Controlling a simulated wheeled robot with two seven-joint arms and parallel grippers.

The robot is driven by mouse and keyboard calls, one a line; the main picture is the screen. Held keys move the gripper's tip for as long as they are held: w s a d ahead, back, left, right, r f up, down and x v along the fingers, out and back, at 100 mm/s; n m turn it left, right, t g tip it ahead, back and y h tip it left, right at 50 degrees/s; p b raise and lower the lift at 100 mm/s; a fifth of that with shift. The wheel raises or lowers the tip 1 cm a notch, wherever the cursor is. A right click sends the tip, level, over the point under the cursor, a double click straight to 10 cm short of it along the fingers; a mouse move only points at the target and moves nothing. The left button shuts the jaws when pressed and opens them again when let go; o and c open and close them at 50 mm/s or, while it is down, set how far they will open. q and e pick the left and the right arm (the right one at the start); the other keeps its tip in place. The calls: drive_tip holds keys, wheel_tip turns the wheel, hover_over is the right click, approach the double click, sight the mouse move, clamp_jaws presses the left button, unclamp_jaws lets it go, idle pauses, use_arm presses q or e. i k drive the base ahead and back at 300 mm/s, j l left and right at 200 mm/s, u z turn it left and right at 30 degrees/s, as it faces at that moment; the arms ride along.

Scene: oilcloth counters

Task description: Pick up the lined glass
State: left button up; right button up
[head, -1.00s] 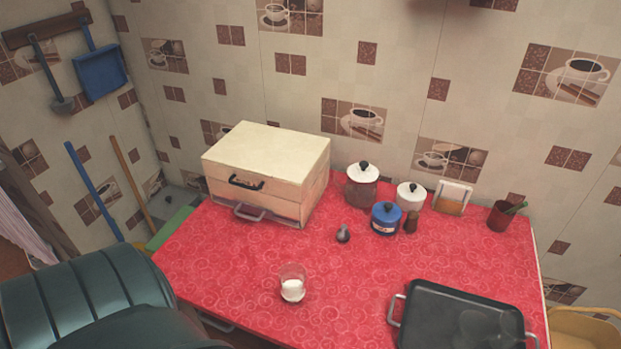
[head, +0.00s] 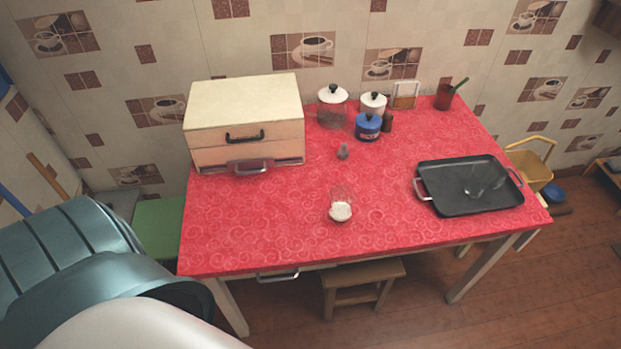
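A small clear glass (head: 340,206) with white contents in its lower part stands upright near the middle front of the red oilcloth table (head: 270,229). I cannot make out lines on it at this size. Nothing touches it. Part of my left arm shows at the lower left, apart from the table's top. Neither gripper is in view.
A wooden bread box (head: 245,122) stands at the table's back left. A black tray (head: 468,186) lies at the right. Several jars, a blue pot (head: 367,126) and a small shaker (head: 343,152) stand behind the glass. A stool (head: 362,284) is under the front edge.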

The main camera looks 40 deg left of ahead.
sight(343, 197)
drive_tip(key=k+j, duration=1.05)
